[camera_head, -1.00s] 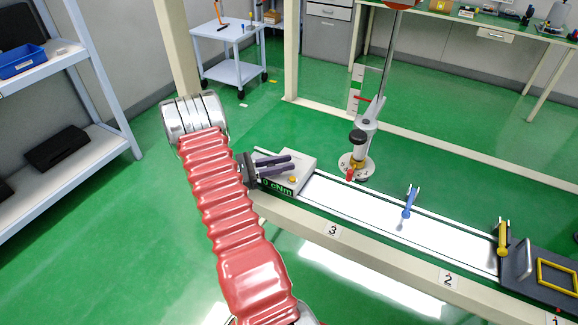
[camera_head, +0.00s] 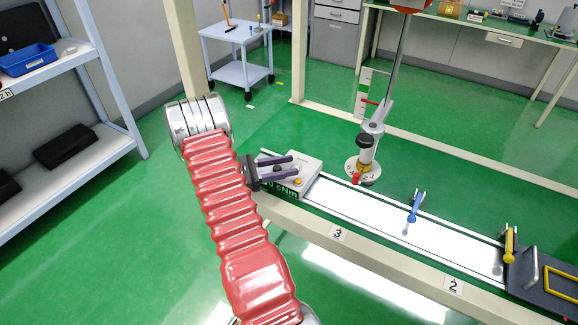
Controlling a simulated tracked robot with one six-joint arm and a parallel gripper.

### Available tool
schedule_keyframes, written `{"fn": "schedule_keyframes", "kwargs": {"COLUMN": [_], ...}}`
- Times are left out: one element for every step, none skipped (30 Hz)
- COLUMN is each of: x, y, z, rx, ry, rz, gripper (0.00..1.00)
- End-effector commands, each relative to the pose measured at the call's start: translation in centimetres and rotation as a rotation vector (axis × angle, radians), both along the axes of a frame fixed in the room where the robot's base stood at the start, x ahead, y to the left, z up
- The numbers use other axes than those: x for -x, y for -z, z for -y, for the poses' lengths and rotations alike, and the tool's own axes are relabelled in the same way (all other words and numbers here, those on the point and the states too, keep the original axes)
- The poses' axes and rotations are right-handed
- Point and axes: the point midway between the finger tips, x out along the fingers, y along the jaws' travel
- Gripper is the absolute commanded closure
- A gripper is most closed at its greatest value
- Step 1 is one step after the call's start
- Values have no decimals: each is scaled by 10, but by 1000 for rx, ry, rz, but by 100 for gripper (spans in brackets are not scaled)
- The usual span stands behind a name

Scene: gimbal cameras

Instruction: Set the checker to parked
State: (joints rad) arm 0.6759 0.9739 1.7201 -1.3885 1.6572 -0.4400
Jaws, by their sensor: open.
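The checker (camera_head: 309,170) is a pale grey box with a green "cNm" display and a yellow knob, at the left end of a white-topped rail (camera_head: 340,192). My gripper (camera_head: 295,166) reaches in from the left with its two dark purple fingers apart. The fingers overlap the checker in the picture; I cannot tell whether they touch it. Part of the display is hidden behind the gripper. No mark on the checker reads "parked".
Behind the rail stands a post with a round base (camera_head: 363,170) and red handle. A blue-handled tool (camera_head: 415,206) and a yellow-handled tool (camera_head: 510,243) stand along the rail. A dark tray (camera_head: 540,275) is at the right end. Number cards 3 and 2 mark the front beam.

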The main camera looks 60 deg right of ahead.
Motion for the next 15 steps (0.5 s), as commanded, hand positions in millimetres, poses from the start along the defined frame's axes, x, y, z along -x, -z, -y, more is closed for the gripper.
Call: {"fn": "schedule_keyframes", "kwargs": {"x": [-5,-8,-13,-17,-20,-25,-28,-32,-36,-39,-41,-44,-46,-47,-48], "y": [0,0,0,0,0,0,0,1,1,1,1,1,1,1,1], "z": [-4,-6,-10,-13,-16,-20,-23,-26,-29,-31,-33,-36,-38,-39,-40], "rx": [0,0,0,0,1,1,0,0,0,1,1,1,1,1,1], "ry": [-3,-3,-2,-3,-3,-3,-3,-3,-3,-3,-2,-1,-1,0,0], "rz": [0,0,0,0,0,0,0,0,0,1,1,0,1,0,-1], "gripper": [58,58,58,58,58,58,58,58,58,58,58,58,58,58,58]}}
